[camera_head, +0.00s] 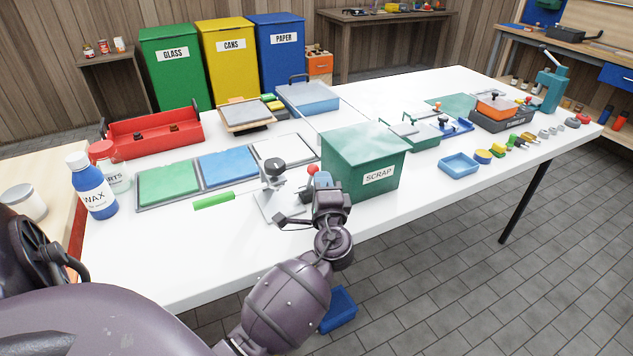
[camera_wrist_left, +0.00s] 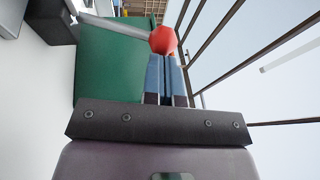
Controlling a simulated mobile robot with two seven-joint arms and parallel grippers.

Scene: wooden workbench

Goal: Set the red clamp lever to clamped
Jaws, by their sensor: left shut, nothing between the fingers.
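The clamp is a small grey metal fixture (camera_head: 275,206) near the front edge of the white workbench. Its lever ends in a red knob (camera_head: 312,169). In the left wrist view the red knob (camera_wrist_left: 163,40) sits on a grey lever arm (camera_wrist_left: 112,25) that slants across the picture. My left gripper (camera_head: 322,178) is beside the knob, in front of the scrap bin. Its blue fingers (camera_wrist_left: 168,58) are shut with nothing between them. The fingertips appear right at the knob; whether they touch it I cannot tell. My right gripper is not in view.
The green scrap bin (camera_head: 362,160) stands close to the right of the lever. A green bar (camera_head: 214,201) lies to the left of the clamp. A blue bottle (camera_head: 92,187) stands at the far left.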

